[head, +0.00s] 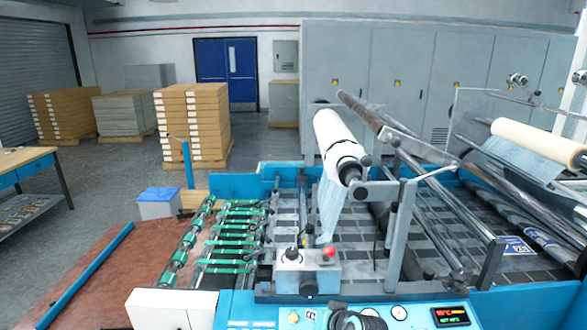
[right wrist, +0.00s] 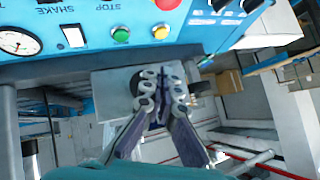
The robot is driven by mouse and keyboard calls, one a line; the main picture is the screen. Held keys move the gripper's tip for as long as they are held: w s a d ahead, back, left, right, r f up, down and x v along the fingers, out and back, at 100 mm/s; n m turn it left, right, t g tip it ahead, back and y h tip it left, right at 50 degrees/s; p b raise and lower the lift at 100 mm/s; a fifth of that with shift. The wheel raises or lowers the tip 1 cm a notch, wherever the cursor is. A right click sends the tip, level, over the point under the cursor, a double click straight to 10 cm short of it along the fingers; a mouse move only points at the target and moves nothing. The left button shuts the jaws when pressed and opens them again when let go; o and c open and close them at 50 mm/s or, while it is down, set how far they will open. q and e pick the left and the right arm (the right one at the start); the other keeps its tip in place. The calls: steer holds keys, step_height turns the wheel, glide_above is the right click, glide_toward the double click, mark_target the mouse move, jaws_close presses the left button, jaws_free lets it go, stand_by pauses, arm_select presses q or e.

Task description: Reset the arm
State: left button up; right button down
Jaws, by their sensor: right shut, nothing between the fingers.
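My right gripper (head: 352,318) shows at the bottom edge of the head view, in front of the blue control panel (head: 292,322). In the right wrist view my right gripper (right wrist: 163,88) is shut with nothing between its fingers. The panel (right wrist: 95,65) fills the top of that view. A white film roll (head: 333,132) sits tilted on its shaft on the laminating machine, with a film sheet hanging from it. My left gripper does not show.
A grey box with a red button (head: 328,253) stands behind my right gripper. A second roll (head: 538,140) is at the right. Metal bars (head: 455,172) cross the machine. A brown table (head: 85,270) is at the lower left. Stacked cartons (head: 192,120) stand behind on open floor.

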steer(key=s+d+f+h+b, duration=0.1)
steer(key=s+d, duration=0.3)
steer(key=s, duration=0.3)
steer(key=s+d+f+g+h+b, duration=0.1)
steer(key=s+d+h, duration=0.1)
steer(key=s+d, duration=0.2)
steer(key=s+d+f+g+h, duration=0.1)
steer(key=s+d, duration=0.3)
steer(key=s, duration=0.6)
steer(key=shift+s+d+f+n+b, duration=0.2)
steer(key=shift+s+d+n+b, duration=0.05)
steer(key=shift+d+n+b, duration=0.15)
